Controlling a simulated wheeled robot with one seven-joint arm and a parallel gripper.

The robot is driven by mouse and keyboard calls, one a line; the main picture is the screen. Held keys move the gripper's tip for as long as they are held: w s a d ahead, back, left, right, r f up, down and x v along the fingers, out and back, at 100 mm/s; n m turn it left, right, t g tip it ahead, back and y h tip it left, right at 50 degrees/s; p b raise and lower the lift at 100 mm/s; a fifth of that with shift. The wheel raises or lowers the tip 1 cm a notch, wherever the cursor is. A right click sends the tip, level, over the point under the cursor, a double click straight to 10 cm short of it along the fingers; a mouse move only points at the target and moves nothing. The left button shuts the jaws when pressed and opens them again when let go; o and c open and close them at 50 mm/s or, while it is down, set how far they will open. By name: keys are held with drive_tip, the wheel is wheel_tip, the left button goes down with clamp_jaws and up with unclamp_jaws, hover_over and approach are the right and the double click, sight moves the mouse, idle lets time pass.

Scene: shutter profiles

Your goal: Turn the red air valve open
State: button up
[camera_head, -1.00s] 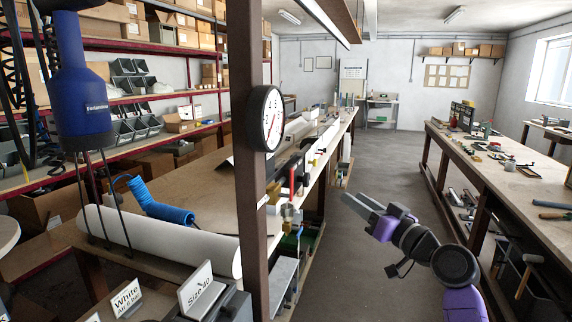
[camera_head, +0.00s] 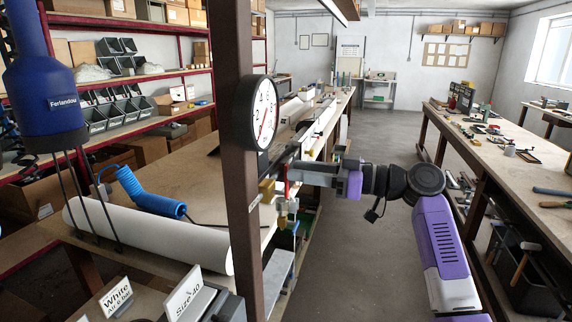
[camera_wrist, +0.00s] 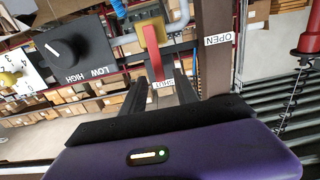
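The red air valve lever (camera_wrist: 160,65) hangs from a yellow brass body (camera_wrist: 152,33) in the wrist view, pointing down toward a label reading SHUT (camera_wrist: 163,85). A label reading OPEN (camera_wrist: 218,40) is to its right on the dark post. My gripper (camera_wrist: 168,82) has its two dark fingers apart, one on each side of the lever's lower end in this view; I cannot tell whether they touch it. In the head view my gripper (camera_head: 293,168) reaches left to the post, beside the red lever (camera_head: 287,182), which it partly hides.
A round gauge (camera_head: 262,113) is on the dark post (camera_head: 238,170). A black box with a LOW/HIGH knob (camera_wrist: 65,50) is left of the valve in the wrist view. A red object (camera_wrist: 307,40) is at the right. The aisle floor (camera_head: 345,265) is clear.

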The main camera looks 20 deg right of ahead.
sight(287, 191)
drive_tip(key=shift+p+x, duration=0.5)
drive_tip(key=shift+x, duration=1.45)
clamp_jaws()
